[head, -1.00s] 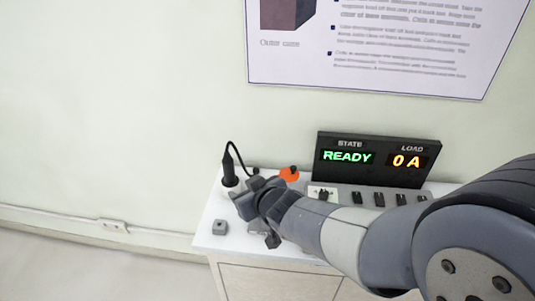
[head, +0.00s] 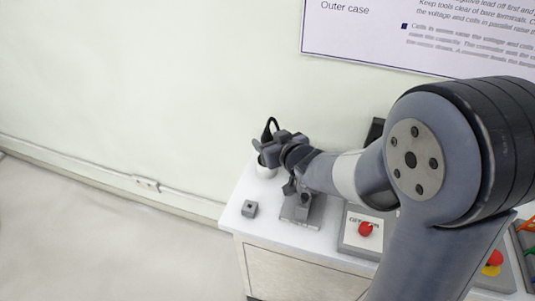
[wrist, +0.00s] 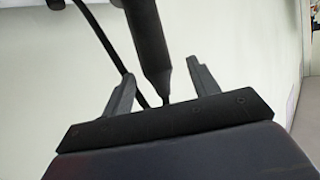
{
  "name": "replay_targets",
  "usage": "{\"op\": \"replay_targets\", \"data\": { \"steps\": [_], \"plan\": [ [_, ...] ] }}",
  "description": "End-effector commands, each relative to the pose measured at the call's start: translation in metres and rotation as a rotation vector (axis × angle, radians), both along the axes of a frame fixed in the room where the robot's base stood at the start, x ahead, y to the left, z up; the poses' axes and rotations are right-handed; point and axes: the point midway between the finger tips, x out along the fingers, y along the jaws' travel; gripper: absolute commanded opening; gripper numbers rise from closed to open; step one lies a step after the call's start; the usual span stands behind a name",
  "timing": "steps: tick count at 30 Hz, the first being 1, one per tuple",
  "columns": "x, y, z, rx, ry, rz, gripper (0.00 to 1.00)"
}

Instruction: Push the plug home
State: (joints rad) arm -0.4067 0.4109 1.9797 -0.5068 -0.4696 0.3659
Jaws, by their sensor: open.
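The black plug (wrist: 148,35) fills the upper middle of the wrist view, with its narrow end toward my gripper's palm. My gripper (wrist: 160,70) is open, one finger on each side of the plug, with a visible gap to each. In the head view my gripper (head: 263,149) is at the plug's black cable loop (head: 270,124), above a white round holder (head: 265,170). The plug's body is mostly hidden there. A small grey block with a dark hole (head: 249,208) sits at the white bench's left front; I cannot tell if it is the socket.
A grey block (head: 302,210) stands below my wrist. A panel with a red button (head: 365,229) is to its right. Another red button on yellow (head: 493,259) is lower right. My arm hides most of the display (head: 374,130).

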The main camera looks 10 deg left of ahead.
Motion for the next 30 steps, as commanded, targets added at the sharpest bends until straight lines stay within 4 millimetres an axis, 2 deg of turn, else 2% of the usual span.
{"op": "replay_targets", "data": {
  "steps": [10,21,30],
  "plan": [
    [0.029,0.019,-0.020,0.000,0.002,0.001,0.57],
    [0.035,0.023,-0.023,-0.001,0.001,0.000,0.57],
    [0.034,0.023,-0.023,0.000,0.001,0.000,0.33]
  ]
}}
